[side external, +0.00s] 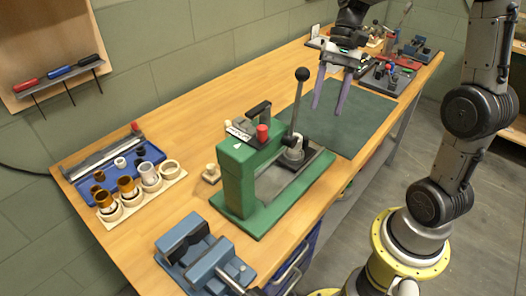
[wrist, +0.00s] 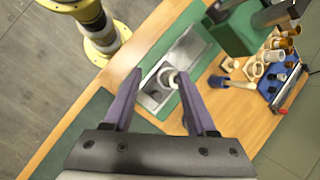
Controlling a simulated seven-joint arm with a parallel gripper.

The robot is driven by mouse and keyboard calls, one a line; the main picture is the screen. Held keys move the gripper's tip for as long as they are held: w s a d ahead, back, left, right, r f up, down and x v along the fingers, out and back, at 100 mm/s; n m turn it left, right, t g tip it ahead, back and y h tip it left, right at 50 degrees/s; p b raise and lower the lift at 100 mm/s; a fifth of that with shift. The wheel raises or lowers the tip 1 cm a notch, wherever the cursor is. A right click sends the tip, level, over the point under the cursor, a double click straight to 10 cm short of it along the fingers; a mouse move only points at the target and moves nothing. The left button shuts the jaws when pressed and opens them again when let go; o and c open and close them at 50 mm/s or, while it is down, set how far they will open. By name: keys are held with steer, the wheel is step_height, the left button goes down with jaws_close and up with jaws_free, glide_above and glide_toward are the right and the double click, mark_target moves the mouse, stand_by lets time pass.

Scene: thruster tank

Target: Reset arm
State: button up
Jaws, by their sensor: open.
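My gripper (side external: 330,92) is open and empty. In the side external view its purple fingers hang above the dark green mat (side external: 362,122), to the right of and behind the green press (side external: 236,180). The press has a black-knobbed lever (side external: 297,105) that stands nearly upright. In the wrist view my gripper (wrist: 160,95) points down with its fingers spread wide. A small round metallic part (wrist: 169,79) on the press's grey base plate (wrist: 187,50) shows between and beyond the fingertips, with nothing in the grip.
A blue vise (side external: 200,255) stands at the front of the wooden bench. A blue tray (side external: 118,175) and a holder with several cups (side external: 143,190) lie at the left. Small tools crowd the far end. Screwdrivers (side external: 60,72) hang on the wall.

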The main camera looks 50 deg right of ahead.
steer(key=s+a+r+n+t+h, duration=0.1)
steer(key=s+a+n+t+h, duration=0.4)
steer(key=s+n, duration=0.5)
steer(key=shift+s+a+r+t, duration=0.25)
steer(key=shift+s+a+t, duration=0.6)
steer(key=shift+s, duration=0.4)
